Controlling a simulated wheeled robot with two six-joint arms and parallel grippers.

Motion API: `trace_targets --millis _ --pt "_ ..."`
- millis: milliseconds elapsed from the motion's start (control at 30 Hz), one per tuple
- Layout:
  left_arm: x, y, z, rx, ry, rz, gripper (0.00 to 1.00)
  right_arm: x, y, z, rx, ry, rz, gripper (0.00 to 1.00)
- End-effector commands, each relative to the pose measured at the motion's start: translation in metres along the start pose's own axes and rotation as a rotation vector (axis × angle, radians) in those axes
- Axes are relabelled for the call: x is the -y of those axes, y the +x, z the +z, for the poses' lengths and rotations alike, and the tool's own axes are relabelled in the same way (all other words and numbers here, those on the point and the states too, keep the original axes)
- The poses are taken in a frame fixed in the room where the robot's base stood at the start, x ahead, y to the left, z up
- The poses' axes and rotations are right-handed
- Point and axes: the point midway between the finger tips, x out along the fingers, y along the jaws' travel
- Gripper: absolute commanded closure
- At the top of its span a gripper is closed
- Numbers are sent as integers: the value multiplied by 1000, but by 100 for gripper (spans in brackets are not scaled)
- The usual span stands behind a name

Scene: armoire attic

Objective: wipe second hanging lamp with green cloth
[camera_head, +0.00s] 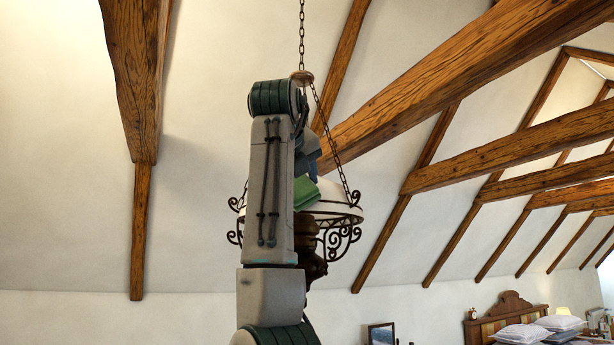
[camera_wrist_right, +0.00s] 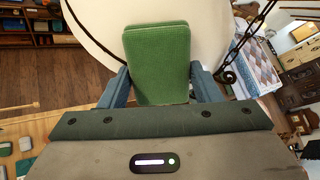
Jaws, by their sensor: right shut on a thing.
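The hanging lamp (camera_head: 345,212) has a white shade, dark scrollwork and chains, and hangs in the middle of the head view, partly hidden behind my raised right arm. My right gripper (camera_head: 311,168) is up at the shade. It is shut on the green cloth (camera_head: 306,192), a folded pad. In the right wrist view the cloth (camera_wrist_right: 158,62) sits between the blue fingers, in front of the pale shade (camera_wrist_right: 95,25). I cannot tell whether the cloth touches the shade. My left gripper is not in view.
A lamp chain (camera_wrist_right: 262,18) and a dark scroll (camera_wrist_right: 229,75) are close to the right finger in the wrist view. Wooden beams (camera_head: 470,75) cross the sloped ceiling. A bed with pillows (camera_head: 522,333) stands far off at the lower right.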

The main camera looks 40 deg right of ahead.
Motion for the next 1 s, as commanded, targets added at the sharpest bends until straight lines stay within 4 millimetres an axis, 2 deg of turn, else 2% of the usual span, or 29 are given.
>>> trace_targets --millis 400,600,1000 --pt "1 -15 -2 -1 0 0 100 -18 -2 15 -2 -4 2 61" --pt "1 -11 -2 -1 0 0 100 -30 -2 20 -2 -2 1 61" --pt "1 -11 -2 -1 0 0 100 -29 -7 21 0 0 1 61"
